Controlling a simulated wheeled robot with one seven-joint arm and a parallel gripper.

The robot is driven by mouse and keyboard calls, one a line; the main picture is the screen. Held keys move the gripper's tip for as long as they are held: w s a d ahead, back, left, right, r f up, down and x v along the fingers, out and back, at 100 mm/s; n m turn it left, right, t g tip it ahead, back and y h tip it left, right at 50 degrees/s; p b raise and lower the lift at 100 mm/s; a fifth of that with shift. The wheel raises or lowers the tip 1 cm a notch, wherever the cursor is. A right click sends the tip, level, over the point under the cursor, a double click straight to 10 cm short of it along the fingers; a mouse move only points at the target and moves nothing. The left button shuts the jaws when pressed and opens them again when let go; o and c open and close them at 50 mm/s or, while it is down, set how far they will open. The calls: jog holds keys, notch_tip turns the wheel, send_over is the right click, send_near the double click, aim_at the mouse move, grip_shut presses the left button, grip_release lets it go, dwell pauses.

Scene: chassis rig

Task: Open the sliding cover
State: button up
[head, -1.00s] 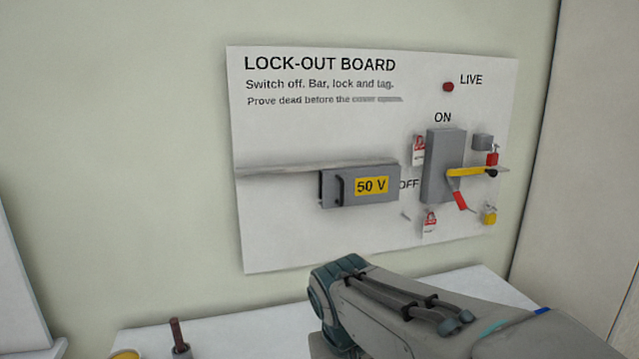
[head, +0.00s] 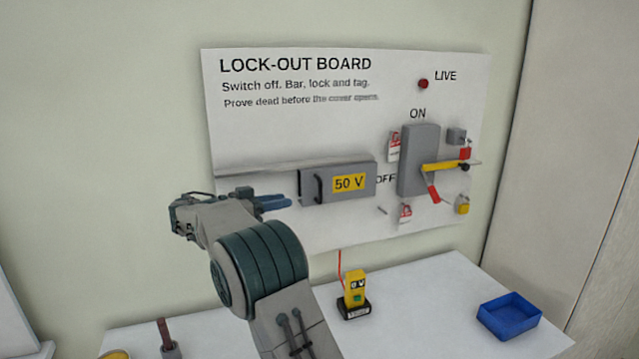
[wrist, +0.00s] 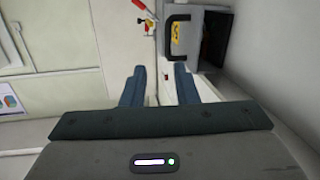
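The sliding cover (head: 364,176) is a grey box with a yellow "50 V" label and a black handle (head: 318,188) at its left end. It sits on a rail (head: 260,168) on the white lock-out board (head: 290,135). My gripper (head: 288,201) is just left of the cover, its blue fingers pointing right towards the handle and apart from it. In the wrist view, turned on its side, the fingers (wrist: 156,72) are spread with nothing between them. The cover (wrist: 198,22) and handle (wrist: 178,36) show beyond the right finger.
Right of the cover is a grey switch (head: 417,150) with a yellow bar, red lever (head: 433,193) and hanging tags. A dark red lamp (head: 423,84) is by LIVE. On the white table (head: 420,290) stand a yellow tester (head: 355,285) with a red lead and a blue tray (head: 508,315).

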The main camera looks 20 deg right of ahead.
aim_at(320, 203)
jog(key=shift+m+h, duration=0.4)
jog(key=shift+m, duration=0.1)
jog(key=w+d+p, duration=0.1)
jog(key=d+p, duration=0.1)
jog(key=d, duration=0.2)
jog(key=w+d+p, duration=0.1)
jog(key=d+p, duration=0.1)
jog(key=d, duration=0.2)
jog(key=w+d+p, duration=0.1)
jog(key=d+p, duration=0.1)
jog(key=d, duration=0.2)
jog(key=shift+w+d+r, duration=0.25)
jog(key=shift+w+d, duration=0.05)
jog(key=shift+w, duration=0.1)
grip_shut()
